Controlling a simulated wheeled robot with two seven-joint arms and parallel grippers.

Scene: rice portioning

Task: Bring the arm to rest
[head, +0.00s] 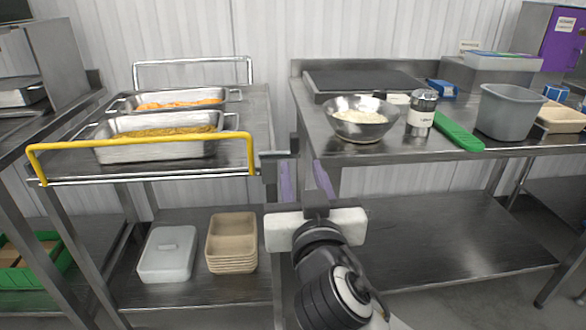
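My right arm comes in from the bottom of the head view. My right gripper (303,170) points away from me, in front of the gap between the cart and the steel table. Its two purple-tinted fingers are spread apart with nothing between them. A metal bowl (361,131) of white rice stands on the steel table, beyond the gripper and to its right, apart from it. My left gripper is not in view.
The cart with a yellow rail (140,143) holds two metal food pans (160,150). The steel table (385,157) carries a labelled shaker (421,113), a green-handled item (457,131) and a grey bin (509,112). Stacked tan trays (231,243) sit on the cart's lower shelf.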

